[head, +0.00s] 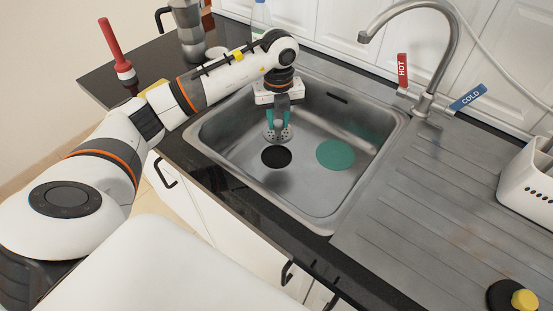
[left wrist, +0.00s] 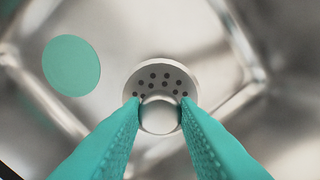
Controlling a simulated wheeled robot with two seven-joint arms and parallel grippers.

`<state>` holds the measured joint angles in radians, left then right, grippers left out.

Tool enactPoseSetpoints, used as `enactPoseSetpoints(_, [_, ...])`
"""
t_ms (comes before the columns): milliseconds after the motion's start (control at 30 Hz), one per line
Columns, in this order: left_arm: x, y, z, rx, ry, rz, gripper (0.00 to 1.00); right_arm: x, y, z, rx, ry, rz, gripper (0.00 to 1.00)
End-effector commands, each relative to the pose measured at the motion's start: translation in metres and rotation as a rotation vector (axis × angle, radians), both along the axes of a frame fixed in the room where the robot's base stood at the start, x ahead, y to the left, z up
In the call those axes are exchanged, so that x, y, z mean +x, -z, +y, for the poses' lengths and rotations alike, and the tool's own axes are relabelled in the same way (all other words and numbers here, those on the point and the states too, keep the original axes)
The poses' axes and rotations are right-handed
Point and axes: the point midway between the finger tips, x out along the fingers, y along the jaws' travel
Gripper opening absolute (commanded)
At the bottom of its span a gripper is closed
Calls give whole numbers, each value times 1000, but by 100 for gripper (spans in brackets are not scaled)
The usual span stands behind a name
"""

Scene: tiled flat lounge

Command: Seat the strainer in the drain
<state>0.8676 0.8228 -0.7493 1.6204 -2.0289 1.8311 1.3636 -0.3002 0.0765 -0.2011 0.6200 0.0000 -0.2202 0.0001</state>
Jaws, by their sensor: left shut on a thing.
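The strainer (head: 277,136) is a small metal disc with dark holes and a round knob. My left gripper (head: 278,118) points down into the sink and its teal fingers are shut on the strainer's knob. In the left wrist view the strainer (left wrist: 161,78) sits between the fingertips (left wrist: 160,115). The drain (head: 276,157) is a dark round hole in the sink floor, just below the strainer in the head view. The strainer appears held above the floor, apart from the drain. In the left wrist view the drain is hidden. My right gripper is not in view.
A flat green disc (head: 335,155) lies on the sink floor, right of the drain. The sink's rim (head: 201,139) surrounds the arm's reach. The tap (head: 447,60) stands behind at right.

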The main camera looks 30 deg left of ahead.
Motion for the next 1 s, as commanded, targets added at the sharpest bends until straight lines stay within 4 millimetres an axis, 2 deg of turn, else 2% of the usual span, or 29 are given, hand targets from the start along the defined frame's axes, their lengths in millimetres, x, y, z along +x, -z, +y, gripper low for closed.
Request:
enactPoseSetpoints(100, [1, 7, 5, 0, -108, 0, 5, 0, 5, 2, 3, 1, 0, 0])
enactPoseSetpoints(200, [1, 17, 6, -1, -146, 2, 5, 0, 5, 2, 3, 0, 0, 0])
enactPoseSetpoints(433, [1, 58, 6, 1, -150, 4, 5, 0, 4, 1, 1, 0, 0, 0])
enactPoseSetpoints(667, [1, 77, 6, 1, -149, 1, 5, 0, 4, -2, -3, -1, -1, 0])
enactPoseSetpoints(867, [1, 105, 6, 0, -149, 1, 5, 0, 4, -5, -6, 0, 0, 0])
enactPoseSetpoints(1000, [2, 107, 6, 1, -148, -2, 5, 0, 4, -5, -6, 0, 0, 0])
